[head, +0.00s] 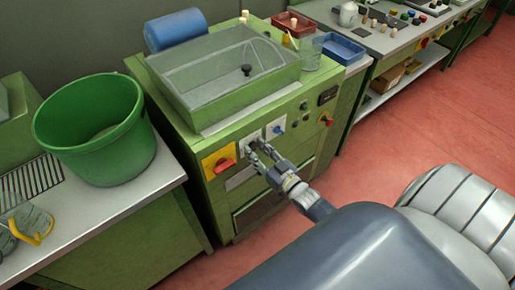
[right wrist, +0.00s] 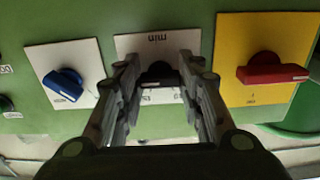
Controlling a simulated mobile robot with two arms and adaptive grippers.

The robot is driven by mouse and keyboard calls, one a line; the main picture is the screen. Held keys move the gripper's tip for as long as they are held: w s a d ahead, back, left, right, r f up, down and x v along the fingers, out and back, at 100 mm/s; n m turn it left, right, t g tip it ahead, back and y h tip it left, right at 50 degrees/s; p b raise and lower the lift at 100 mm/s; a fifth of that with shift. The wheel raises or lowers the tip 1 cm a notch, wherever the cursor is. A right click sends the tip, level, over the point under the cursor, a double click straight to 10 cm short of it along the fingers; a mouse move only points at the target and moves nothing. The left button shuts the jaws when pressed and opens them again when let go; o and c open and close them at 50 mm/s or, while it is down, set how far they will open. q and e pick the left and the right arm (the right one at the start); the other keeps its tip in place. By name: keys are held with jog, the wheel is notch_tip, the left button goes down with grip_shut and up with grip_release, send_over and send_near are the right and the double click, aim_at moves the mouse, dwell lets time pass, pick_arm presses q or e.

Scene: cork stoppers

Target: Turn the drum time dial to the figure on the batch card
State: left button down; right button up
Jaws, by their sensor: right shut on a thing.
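The drum time dial is a black knob (right wrist: 158,77) on a white plate (right wrist: 190,42) marked "min", which looks upside down in the right wrist view. Its plate (head: 249,136) also shows in the head view, on the green machine front between the red switch and the blue knob. My right gripper (head: 257,151) reaches the panel and is shut on the black knob, one finger on each side in the right wrist view (right wrist: 159,82). The fingers hide part of the scale, and I cannot read the pointer's figure. I cannot make out a batch card. My left gripper is not in view.
A red switch (right wrist: 272,73) on a yellow plate and a blue knob (right wrist: 64,82) flank the dial closely. A green bucket (head: 96,140) stands on the left bench. A clear-lidded drum tank (head: 225,80) tops the machine. Red floor lies open at right.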

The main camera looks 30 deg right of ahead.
jog(key=shift+f, duration=0.1)
jog(key=o, duration=1.1)
jog(key=shift+c, duration=0.2)
jog(key=s, duration=1.2)
jog(key=shift+d, duration=0.45)
